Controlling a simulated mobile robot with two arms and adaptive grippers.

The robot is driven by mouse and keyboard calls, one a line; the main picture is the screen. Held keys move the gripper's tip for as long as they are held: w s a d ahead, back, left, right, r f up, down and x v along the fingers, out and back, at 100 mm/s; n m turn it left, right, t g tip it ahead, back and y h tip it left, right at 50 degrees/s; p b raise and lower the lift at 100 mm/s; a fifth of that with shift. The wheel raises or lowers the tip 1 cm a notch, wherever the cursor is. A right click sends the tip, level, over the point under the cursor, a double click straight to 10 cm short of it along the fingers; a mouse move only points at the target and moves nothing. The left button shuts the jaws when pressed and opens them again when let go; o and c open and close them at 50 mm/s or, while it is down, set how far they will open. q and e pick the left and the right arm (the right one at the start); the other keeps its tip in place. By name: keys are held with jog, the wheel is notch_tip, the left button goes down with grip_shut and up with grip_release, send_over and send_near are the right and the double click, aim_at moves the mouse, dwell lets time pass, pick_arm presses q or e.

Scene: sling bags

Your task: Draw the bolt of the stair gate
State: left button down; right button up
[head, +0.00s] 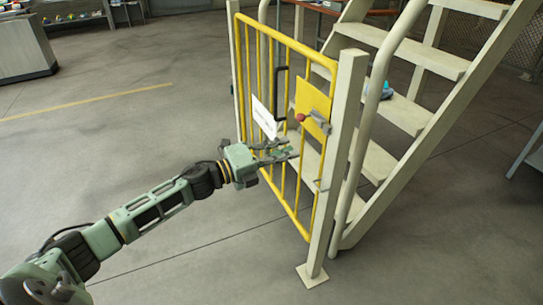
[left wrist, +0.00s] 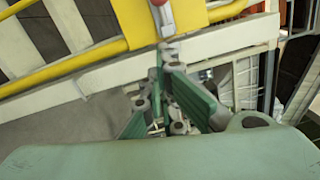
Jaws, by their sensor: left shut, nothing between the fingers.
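The yellow stair gate (head: 290,42) stands at the foot of the stairs, beside a cream post (head: 342,130). A yellow plate (head: 313,100) on it carries the grey bolt (head: 319,122) with a red knob (head: 300,117). The bolt (left wrist: 163,18) and part of the plate (left wrist: 195,14) also show at the top of the left wrist view. My left gripper (head: 290,148) is shut and empty, just below the knob in the head view. Its fingers (left wrist: 168,52) point toward the bolt in the left wrist view; contact cannot be told. My right gripper is out of view.
A white sign (head: 264,118) and a dark upright handle (head: 280,92) are on the gate, close to my left gripper. A stair handrail (head: 375,90) rises behind the post. A blue item (head: 386,88) lies on a step. The floor left of the gate is clear.

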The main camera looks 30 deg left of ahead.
pick_arm(q)
jog(key=shift+v, duration=2.05)
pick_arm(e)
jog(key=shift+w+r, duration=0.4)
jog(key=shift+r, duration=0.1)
pick_arm(q)
jog(key=shift+d, duration=0.1)
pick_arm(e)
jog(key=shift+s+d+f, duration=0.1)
